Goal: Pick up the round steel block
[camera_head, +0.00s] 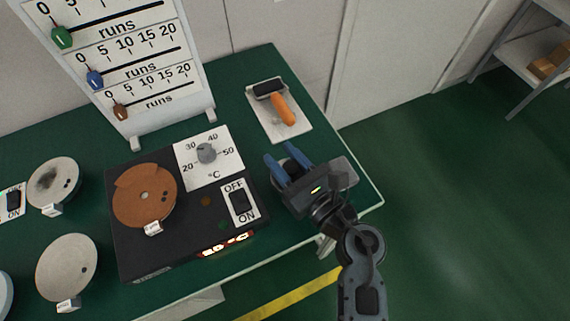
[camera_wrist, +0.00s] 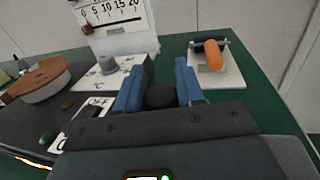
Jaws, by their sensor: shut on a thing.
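My gripper (camera_head: 281,158) is over the right end of the green bench, right of the black heater box. Its two blue fingers also show in the wrist view (camera_wrist: 165,78). They are shut on a dark, rounded thing, the round steel block (camera_wrist: 160,97), which sits low between them. Only its rounded top shows there; the fingers and gripper body hide the rest. In the head view the gripper mostly hides it. I cannot tell whether it touches the bench.
The black heater box (camera_head: 185,247) carries a brown round plate (camera_head: 143,197), a dial (camera_head: 206,153) and an OFF/ON switch (camera_head: 239,203). An orange-handled roller (camera_head: 283,110) lies on a pale plate behind my gripper. A runs board (camera_head: 140,75) stands at the back. Grey discs (camera_head: 67,265) lie left.

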